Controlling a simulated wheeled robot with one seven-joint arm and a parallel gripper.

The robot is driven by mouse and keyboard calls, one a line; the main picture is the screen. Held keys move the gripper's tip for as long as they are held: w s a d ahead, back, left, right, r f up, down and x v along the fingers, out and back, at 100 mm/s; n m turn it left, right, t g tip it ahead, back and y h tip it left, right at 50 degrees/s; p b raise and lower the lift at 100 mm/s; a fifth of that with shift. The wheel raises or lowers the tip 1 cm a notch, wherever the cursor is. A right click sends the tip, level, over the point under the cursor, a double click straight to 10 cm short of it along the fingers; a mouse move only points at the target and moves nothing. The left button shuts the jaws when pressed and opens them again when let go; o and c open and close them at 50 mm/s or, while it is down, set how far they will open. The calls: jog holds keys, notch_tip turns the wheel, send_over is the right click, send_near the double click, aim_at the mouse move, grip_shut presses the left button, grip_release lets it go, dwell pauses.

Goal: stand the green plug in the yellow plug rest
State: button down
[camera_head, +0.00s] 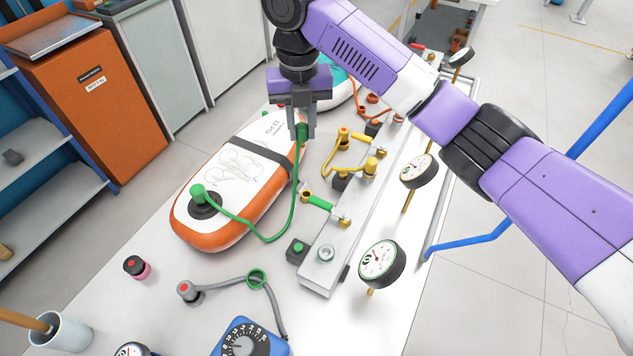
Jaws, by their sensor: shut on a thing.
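My gripper (301,118) is above the bench, pointing down and shut on the green plug (301,132). A green hose (296,195) hangs from the plug and loops to a green fitting (198,193) on the white and orange inflatable board (190,232). The plug is beside the board's right edge, apart from the rests. A dark block (340,183), which looks like the yellow plug rest, sits left of the metal rail; yellow hose passes over it and its top is partly hidden. The yellow hose (328,162) runs between a red-topped fitting and a yellow fitting (370,166).
A dark block with a green top (298,250) stands by the rail (325,270). A green-handled valve (320,202) and gauges (381,264) line it. Grey hose (225,283), a blue dial box (248,340) and a pink jar (137,267) are in front.

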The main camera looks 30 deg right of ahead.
aim_at(304, 145)
jog(key=shift+w+d+f, duration=0.1)
jog(key=shift+d+f, duration=0.1)
jog(key=shift+f, duration=0.1)
notch_tip(304, 145, down, 19)
jog(key=shift+w+d+f+p, duration=0.1)
jog(key=shift+f+p, duration=0.05)
jog(key=shift+p, duration=0.2)
jog(key=shift+f, duration=0.2)
jog(key=c, duration=1.2)
grip_release()
notch_tip(304, 145, up, 12)
jog(key=shift+r+b, duration=0.25)
jog(key=shift+b, duration=0.8)
